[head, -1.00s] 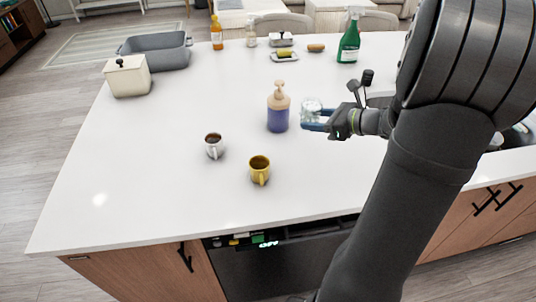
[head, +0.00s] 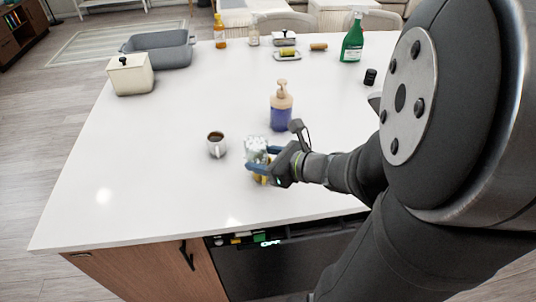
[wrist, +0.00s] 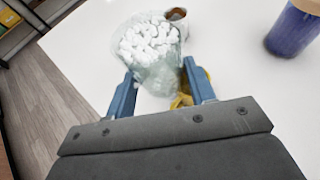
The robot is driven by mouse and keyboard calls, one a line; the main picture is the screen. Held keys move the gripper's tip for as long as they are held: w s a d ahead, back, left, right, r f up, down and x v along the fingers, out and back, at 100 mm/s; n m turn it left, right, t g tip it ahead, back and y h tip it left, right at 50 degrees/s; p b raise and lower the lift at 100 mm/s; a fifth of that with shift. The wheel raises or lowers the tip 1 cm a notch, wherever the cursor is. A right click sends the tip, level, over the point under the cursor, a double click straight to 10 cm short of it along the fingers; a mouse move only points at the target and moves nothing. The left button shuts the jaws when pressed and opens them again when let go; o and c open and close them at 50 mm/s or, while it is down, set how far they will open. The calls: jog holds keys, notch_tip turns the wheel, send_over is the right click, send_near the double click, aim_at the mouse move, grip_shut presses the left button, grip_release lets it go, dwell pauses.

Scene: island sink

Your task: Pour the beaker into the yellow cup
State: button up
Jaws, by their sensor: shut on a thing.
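My gripper (head: 262,161) is shut on a clear beaker (head: 256,146) filled with small white pieces. In the wrist view the beaker (wrist: 150,52) sits between the two blue fingers (wrist: 160,90), with the white pieces near its mouth. I cannot tell whether it is tilted. The yellow cup (head: 261,180) is mostly hidden below the gripper and beaker in the head view. In the wrist view a piece of the yellow cup (wrist: 183,101) shows beneath the beaker, by the right finger. The beaker appears above the cup.
A purple pump bottle (head: 281,112) stands behind the gripper. The counter's front edge is close below. A grey basin, a lidded cream box and a green spray bottle (head: 352,42) stand farther back. The left counter is clear.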

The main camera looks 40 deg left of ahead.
dwell(0.4)
jog(key=shift+s+d+f+m+g, duration=0.1)
jog(key=shift+s+f+m+g, duration=0.05)
jog(key=shift+f+m+g, duration=0.2)
jog(key=shift+f+m+h, duration=0.15)
jog(key=shift+m+h, duration=0.15)
jog(key=shift+m, duration=0.05)
jog(key=shift+s+d+r+m+g+h, duration=0.15)
jog(key=shift+m+g+h, duration=0.25)
jog(key=shift+m+g, duration=0.4)
jog(key=shift+s+a+r+m+g+h, duration=0.15)
jog(key=shift+r+m+g+h, duration=0.2)
jog(key=shift+m+g, duration=0.4)
dwell(2.3)
jog(key=shift+d+f+m+g+h, duration=0.15)
jog(key=shift+f+m+g+h, duration=0.3)
jog(key=shift+f+m+g, duration=0.4)
dwell(1.5)
jog(key=shift+r+m+g, duration=0.3)
jog(key=shift+r+g, duration=0.05)
jog(key=shift+g, duration=0.1)
